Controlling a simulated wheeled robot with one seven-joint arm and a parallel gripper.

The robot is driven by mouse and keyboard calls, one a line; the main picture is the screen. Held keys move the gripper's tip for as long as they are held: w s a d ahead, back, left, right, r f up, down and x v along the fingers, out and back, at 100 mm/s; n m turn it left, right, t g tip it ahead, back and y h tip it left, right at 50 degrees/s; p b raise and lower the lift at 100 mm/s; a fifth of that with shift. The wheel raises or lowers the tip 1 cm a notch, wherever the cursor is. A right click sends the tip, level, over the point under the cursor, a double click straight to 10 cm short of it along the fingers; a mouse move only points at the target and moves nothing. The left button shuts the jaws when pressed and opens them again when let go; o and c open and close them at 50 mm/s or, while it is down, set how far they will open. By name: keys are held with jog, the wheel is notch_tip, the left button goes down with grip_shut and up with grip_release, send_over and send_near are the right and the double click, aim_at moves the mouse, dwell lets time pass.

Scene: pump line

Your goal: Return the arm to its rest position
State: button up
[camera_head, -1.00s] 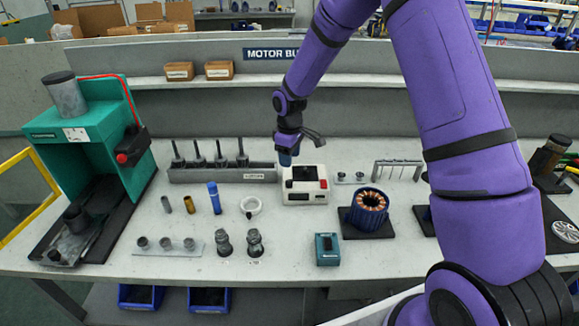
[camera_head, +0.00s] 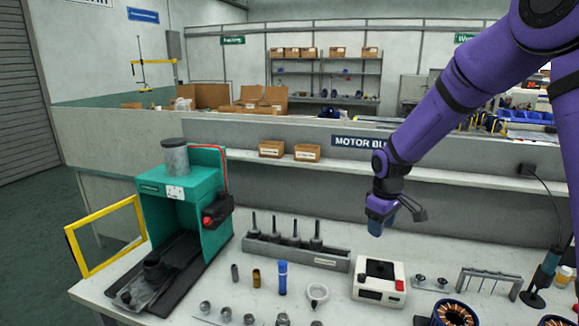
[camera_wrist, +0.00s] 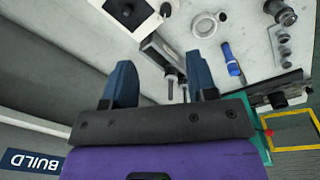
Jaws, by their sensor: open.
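My purple arm comes in from the upper right of the head view. My gripper (camera_head: 377,228) hangs above the bench (camera_head: 335,258), over the back edge area near the shelf, just above the white box with a black top and red button (camera_head: 380,280). It is apart from that box. In the wrist view the two blue fingers of my gripper (camera_wrist: 161,85) stand apart with nothing between them. The white box (camera_wrist: 128,14) also shows at the top of the wrist view.
A green press (camera_head: 185,205) stands at the left. A shelf with two cardboard boxes (camera_head: 290,151) runs behind. Copper-wound stators (camera_head: 455,313) lie at the front right.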

jog(key=s+d+r+m+t, duration=0.2)
jog(key=s+d+r+m, duration=0.15)
jog(key=s+r, duration=1.25)
jog(key=s+r+m+t, duration=0.1)
jog(key=s+r+m, duration=0.1)
jog(key=s, duration=0.7)
jog(key=s+d+r+m+t, duration=0.1)
jog(key=s+r+m, duration=0.1)
jog(key=s, duration=0.7)
jog(key=shift+d+r, duration=0.3)
jog(key=shift+r, duration=0.4)
